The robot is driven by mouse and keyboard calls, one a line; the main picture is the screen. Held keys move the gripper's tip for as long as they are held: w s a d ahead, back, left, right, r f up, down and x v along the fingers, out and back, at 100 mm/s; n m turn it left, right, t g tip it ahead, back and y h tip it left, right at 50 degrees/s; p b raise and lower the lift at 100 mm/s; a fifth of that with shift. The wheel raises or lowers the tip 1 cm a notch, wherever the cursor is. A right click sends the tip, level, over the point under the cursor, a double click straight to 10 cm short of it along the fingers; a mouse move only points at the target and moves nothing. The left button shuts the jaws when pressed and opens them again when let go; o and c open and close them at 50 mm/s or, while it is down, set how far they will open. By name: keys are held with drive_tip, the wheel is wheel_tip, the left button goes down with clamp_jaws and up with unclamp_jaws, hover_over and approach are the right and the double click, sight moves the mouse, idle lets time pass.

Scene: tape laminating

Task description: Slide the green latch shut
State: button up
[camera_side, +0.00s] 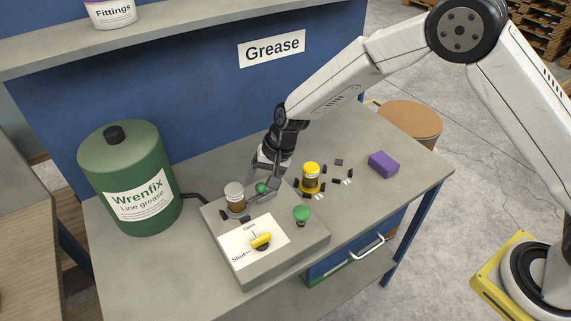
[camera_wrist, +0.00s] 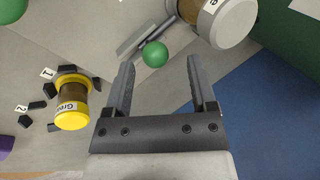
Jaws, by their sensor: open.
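The green latch knob (camera_side: 261,187) sits at the back of the grey box, right beside the white-capped jar (camera_side: 235,198). In the wrist view the green knob (camera_wrist: 155,54) lies just beyond my fingertips, roughly between their lines, with a grey bar (camera_wrist: 136,40) close by it. The jar's white cap (camera_wrist: 228,22) is at the upper right. My gripper (camera_side: 264,180) reaches down over the knob from behind, and it also shows in the wrist view (camera_wrist: 160,75). Its two fingers are apart with nothing held between them. I cannot tell how far the latch is slid.
The grey box (camera_side: 285,252) also carries a green plunger knob (camera_side: 302,213) and a yellow lever (camera_side: 261,240) on an Open/Shut label. A yellow-capped jar (camera_side: 311,178), a purple block (camera_side: 383,163) and a large green grease tank (camera_side: 130,180) stand around. The front-left bench is clear.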

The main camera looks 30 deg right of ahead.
drive_tip(key=v, duration=0.5)
drive_tip(key=shift+d+r, duration=0.1)
drive_tip(key=shift+r, duration=0.2)
drive_tip(key=s+d+r+n+h, duration=0.2)
drive_tip(key=s+d, duration=0.8)
drive_tip(key=s+d+r+n+h, duration=0.1)
drive_tip(key=s+d+n, duration=0.2)
drive_tip(key=s+d, duration=0.7)
drive_tip(key=shift+s+r+t+h, duration=0.3)
drive_tip(key=shift+s+r+h, duration=0.1)
drive_tip(key=shift+s, duration=0.35)
